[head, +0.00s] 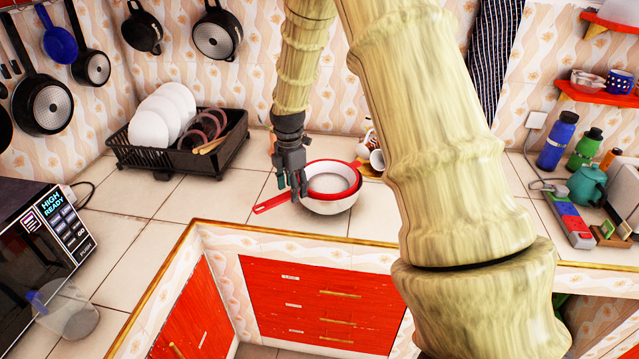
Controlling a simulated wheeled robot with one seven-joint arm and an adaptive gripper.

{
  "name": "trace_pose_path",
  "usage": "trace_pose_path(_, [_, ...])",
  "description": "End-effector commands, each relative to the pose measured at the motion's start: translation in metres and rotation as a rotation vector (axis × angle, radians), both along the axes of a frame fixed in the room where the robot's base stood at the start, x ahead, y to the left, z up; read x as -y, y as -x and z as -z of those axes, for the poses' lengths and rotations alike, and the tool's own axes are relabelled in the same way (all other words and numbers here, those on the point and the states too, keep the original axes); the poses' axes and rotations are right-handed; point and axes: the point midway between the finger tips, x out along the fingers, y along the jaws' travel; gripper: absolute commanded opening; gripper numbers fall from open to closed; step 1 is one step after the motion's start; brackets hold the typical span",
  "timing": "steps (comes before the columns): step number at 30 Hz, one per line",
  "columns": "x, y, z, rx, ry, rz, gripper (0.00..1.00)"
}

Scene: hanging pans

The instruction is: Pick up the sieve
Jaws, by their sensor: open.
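A sieve with a red rim and red handle (272,203) rests in or on a white bowl (333,206) on the tiled counter. Its round mesh (328,183) faces up and its handle points left over the counter. My gripper (293,192) is open and points down at the left side of the bowl, by the place where the handle meets the rim. It hides part of the rim and handle. I cannot tell whether the fingers touch the sieve.
A black dish rack (180,155) with white plates stands at the back left. White cups (377,160) stand just behind the bowl. A microwave (38,245) is at the left. Bottles and a teal kettle (587,186) are at the right. The counter left of the handle is clear.

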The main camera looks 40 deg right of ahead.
Motion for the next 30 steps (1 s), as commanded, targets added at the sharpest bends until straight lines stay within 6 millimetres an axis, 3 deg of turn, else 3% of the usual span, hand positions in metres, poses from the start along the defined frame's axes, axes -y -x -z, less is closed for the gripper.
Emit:
trace_pose_path(9, [0.000,-0.001,0.027,-0.002,0.000,-0.001,0.52])
trace_pose_path(19, [0.000,-0.001,0.031,0.000,0.000,-0.001,0.52])
trace_pose_path(27, [0.000,-0.001,0.031,0.000,0.000,-0.001,0.04])
trace_pose_path(30, [0.000,-0.002,0.031,0.000,0.000,-0.001,0.00])
